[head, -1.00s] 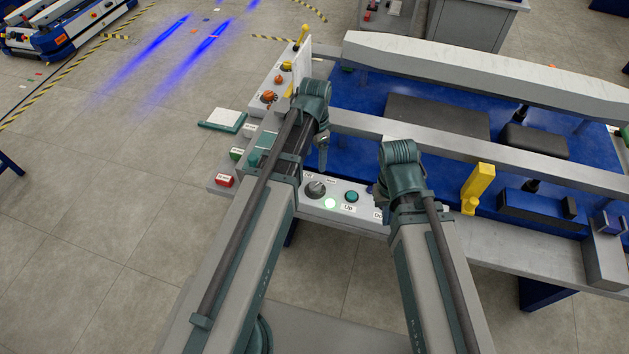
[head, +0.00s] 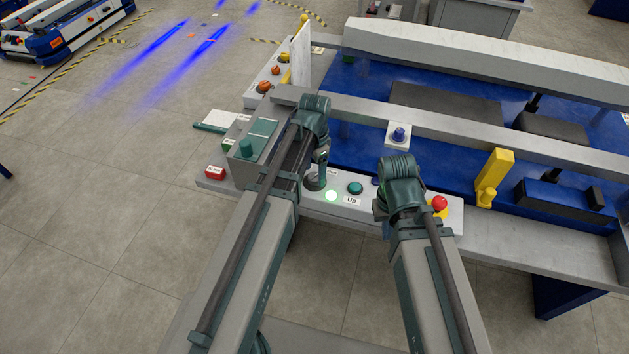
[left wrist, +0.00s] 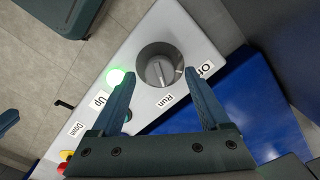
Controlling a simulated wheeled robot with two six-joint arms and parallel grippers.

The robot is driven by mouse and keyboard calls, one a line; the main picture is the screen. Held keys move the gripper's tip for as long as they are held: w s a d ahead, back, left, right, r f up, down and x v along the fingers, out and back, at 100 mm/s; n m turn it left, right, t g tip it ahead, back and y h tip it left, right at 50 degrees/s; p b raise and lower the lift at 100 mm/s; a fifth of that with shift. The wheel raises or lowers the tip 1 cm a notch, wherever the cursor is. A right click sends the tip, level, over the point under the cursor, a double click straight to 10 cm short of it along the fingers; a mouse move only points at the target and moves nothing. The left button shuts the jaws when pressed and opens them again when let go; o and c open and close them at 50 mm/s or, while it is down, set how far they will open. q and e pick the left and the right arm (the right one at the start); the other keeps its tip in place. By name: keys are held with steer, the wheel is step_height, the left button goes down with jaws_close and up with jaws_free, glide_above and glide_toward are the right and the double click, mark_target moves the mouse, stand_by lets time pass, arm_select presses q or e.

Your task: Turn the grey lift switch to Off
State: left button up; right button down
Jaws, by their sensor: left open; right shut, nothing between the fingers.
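The grey lift switch (left wrist: 153,60) is a round knob with a raised ridge on a light panel. Its ridge seems to point toward the "Run" label (left wrist: 165,100); the "Off" label (left wrist: 206,70) is to the right. My left gripper (left wrist: 160,74) is open, its fingers on either side of the knob in the left wrist view; I cannot tell whether they touch it. In the head view the left gripper (head: 321,170) partly hides the switch (head: 311,184). My right gripper (head: 380,209) is shut and empty at the panel, right of the "Up" label.
A lit green lamp (head: 331,196) and a teal button (head: 355,188) sit beside the switch. A red mushroom button (head: 440,203) is right of my right gripper. A teal-topped grey box (head: 255,141) and a yellow post (head: 494,178) stand nearby.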

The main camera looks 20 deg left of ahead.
arm_select(q)
steer(key=shift+f, duration=0.7)
arm_select(e)
steer(key=shift+f, duration=0.65)
arm_select(q)
steer(key=shift+r, duration=0.1)
jaws_close()
steer(key=n, duration=0.5)
steer(key=shift+n, duration=0.4)
steer(key=n, duration=0.5)
steer(key=shift+n, duration=0.7)
